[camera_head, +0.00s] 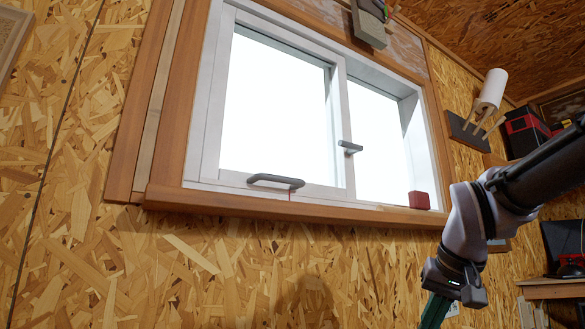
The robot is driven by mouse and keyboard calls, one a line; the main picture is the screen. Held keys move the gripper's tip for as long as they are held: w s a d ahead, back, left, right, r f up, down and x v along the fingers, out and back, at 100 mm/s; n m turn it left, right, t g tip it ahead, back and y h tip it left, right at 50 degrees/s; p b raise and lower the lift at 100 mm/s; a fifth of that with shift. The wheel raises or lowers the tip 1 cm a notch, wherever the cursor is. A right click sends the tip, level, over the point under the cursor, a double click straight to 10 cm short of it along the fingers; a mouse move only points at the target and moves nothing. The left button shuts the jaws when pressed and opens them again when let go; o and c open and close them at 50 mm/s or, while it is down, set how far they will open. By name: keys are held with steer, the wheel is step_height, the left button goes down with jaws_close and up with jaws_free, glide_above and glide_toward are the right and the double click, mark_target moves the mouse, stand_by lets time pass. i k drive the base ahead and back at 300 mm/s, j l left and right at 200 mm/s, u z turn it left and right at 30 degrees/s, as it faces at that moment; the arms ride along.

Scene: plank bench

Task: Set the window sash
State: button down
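The window sash (210,120) is a white frame around a bright pane on the left side of the window. A dark grey bar handle (275,181) sits on its bottom rail. A second grey handle or latch (350,146) is on the upright rail at its right. The right half of the window (376,140) shows a bright opening or pane; I cannot tell which. My gripper (435,312) is at the lower right, below the sill and apart from the sash. Its fingers run past the bottom edge, so their tips are hidden.
The wooden window frame has a projecting sill (300,207). A red block (419,200) stands at the sill's right end. A grey object (369,25) is above the window. A wall rack with a white roll (492,88) is on the right. The chipboard wall below the window is clear.

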mark_target(232, 17)
steer(key=k+l+u, duration=0.1)
steer(key=l+u, duration=0.15)
steer(key=l, duration=0.15)
steer(key=k+l+u, duration=0.75)
steer(key=k, duration=0.2)
steer(key=i+j, duration=0.2)
steer(key=j, duration=0.1)
